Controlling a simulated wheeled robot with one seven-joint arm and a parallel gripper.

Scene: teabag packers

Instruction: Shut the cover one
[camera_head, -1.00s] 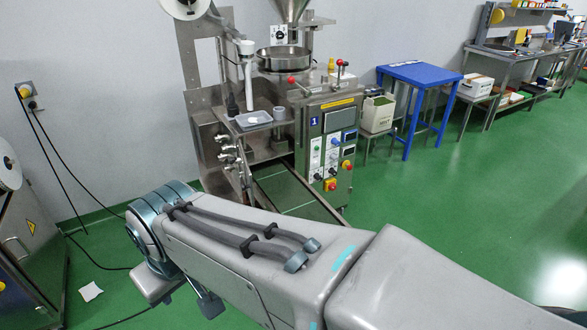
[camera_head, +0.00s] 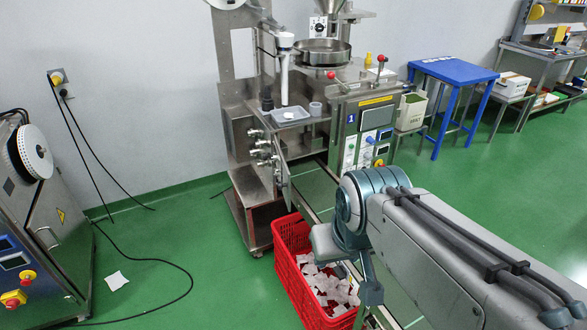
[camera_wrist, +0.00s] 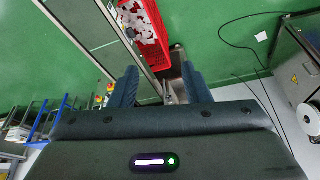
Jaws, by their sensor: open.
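The steel teabag machine marked 1 (camera_head: 350,118) stands against the wall in the head view, with a round pan and a control panel. In the head view my arm reaches in from the lower right and ends in front of the machine, over the red crate. My fingers are not clear there.
A red crate (camera_head: 291,262) of white teabags stands on the floor beside a long conveyor (camera_head: 314,188). A blue table (camera_head: 452,72) is at the right. Another machine (camera_head: 62,225) stands at the left, with a cable on the floor.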

